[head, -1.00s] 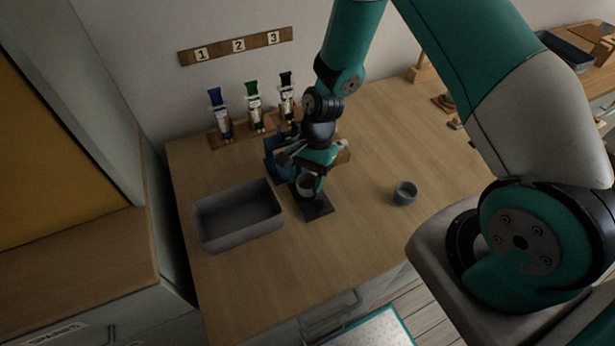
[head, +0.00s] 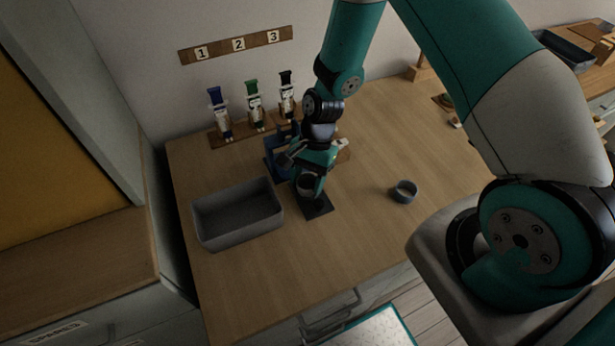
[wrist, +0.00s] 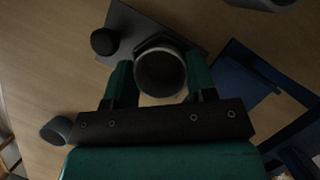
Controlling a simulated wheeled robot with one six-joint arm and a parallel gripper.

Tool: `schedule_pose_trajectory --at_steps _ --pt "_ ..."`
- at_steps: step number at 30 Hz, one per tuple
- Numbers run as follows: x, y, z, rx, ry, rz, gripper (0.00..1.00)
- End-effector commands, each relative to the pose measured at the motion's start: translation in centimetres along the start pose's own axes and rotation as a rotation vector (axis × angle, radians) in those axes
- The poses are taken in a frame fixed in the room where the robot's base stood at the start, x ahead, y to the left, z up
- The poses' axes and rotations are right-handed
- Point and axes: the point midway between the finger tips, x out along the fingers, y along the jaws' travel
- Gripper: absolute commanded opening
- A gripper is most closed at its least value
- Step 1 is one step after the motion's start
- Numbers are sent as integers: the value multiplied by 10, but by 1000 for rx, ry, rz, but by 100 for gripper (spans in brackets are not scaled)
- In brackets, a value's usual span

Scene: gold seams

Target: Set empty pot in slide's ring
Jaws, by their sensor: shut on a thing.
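My gripper (head: 308,187) is shut on a small grey pot, low over the dark slide plate (head: 320,210) in the head view. In the wrist view, the round pot (wrist: 160,73) sits between the two green fingers, and its inside looks empty. The slide plate (wrist: 190,35) lies beneath it, with a dark round knob (wrist: 104,42) near one end. A grey angular rim, probably the ring (wrist: 163,39), shows just beyond the pot's edge. I cannot tell whether the pot rests in the ring or hangs just above it.
A blue frame (head: 276,158) stands close behind my gripper. A grey bin (head: 238,218) is at left, and another small grey cup (head: 404,191) at right. The table's front is clear.

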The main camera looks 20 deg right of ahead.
Motion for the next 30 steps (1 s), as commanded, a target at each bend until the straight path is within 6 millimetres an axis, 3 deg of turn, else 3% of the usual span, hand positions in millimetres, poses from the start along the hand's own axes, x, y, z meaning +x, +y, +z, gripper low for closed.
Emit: schedule_pose_trajectory --at_steps 6,7,11,30 --pt "0 0 0 0 0 0 29" --pt "0 0 0 0 0 0 53" --pt "0 0 0 0 0 0 81" --pt "-6 0 1 0 0 0 81"
